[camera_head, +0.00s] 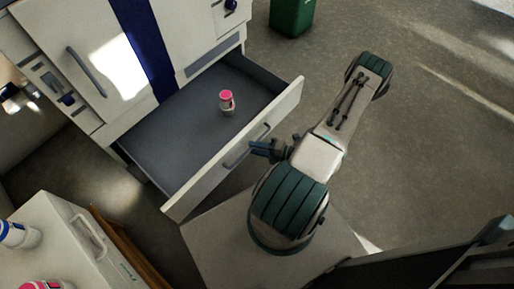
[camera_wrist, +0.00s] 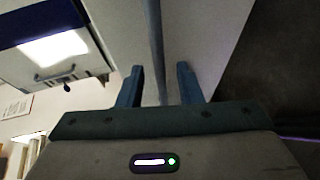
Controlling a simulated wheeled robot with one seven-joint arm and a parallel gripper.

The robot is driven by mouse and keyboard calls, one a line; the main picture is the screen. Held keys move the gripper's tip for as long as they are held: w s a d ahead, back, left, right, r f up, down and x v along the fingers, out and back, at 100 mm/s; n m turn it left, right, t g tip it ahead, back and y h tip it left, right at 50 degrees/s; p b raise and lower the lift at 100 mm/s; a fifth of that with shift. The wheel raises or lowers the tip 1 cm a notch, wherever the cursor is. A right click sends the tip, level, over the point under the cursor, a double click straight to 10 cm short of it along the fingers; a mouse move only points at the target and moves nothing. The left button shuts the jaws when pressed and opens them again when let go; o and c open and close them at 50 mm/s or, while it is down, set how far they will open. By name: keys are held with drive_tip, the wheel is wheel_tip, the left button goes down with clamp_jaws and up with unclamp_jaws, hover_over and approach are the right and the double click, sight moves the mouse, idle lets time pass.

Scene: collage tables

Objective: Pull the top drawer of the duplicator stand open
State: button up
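The white stand with a dark blue stripe has a drawer (camera_head: 175,140) standing far out, its grey inside showing. A small pink-capped container (camera_head: 227,102) stands upright in it. The drawer's bar handle (camera_head: 236,157) is on the white front panel. My gripper (camera_head: 262,147) is at this handle, outside the front. In the wrist view my gripper (camera_wrist: 159,72) has its two fingers apart, with the handle bar (camera_wrist: 156,40) running between them. Gaps show on both sides of the bar, so the fingers look open around it. The front panel hides part of the drawer's inside.
A white cabinet (camera_head: 60,235) with pink- and blue-marked containers on top stands at the lower left. A green bin (camera_head: 292,14) stands at the top. The floor (camera_head: 440,130) to the right is clear. A dark object (camera_head: 440,262) is at the lower right.

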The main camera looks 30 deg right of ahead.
drive_tip(key=p+v, duration=0.2)
drive_tip(key=v, duration=1.2)
drive_tip(key=w+a+r+n+g+p, duration=0.2)
drive_tip(key=w+r+n+g+p, duration=0.15)
drive_tip(key=r+n, duration=0.65)
drive_tip(key=w+a+r+n+g+p, duration=0.3)
drive_tip(key=r+n+g+p, duration=0.15)
drive_tip(key=r, duration=0.85)
drive_tip(key=w+a+r+n+g+p, duration=0.25)
drive_tip(key=r+n+g+p, duration=0.2)
drive_tip(key=r+n, duration=0.6)
drive_tip(key=s+a+r+n+t+h+p, duration=0.1)
drive_tip(key=a+r+n+h+p, duration=0.2)
drive_tip(key=r+n, duration=0.4)
drive_tip(key=s+a+r+n+t+h+p, duration=0.1)
drive_tip(key=a+r+n+h+p, duration=0.3)
drive_tip(key=r, duration=1)
drive_tip(key=s+a+r+n+t+h+p, duration=0.1)
drive_tip(key=a+r+n+p, duration=0.4)
drive_tip(key=r+n, duration=0.5)
drive_tip(key=shift+s+a+r+h, duration=0.15)
drive_tip(key=shift+s+r+h, duration=0.55)
drive_tip(key=shift+h, duration=0.5)
drive_tip(key=shift+w+r, duration=0.1)
drive_tip(key=shift+w, duration=0.05)
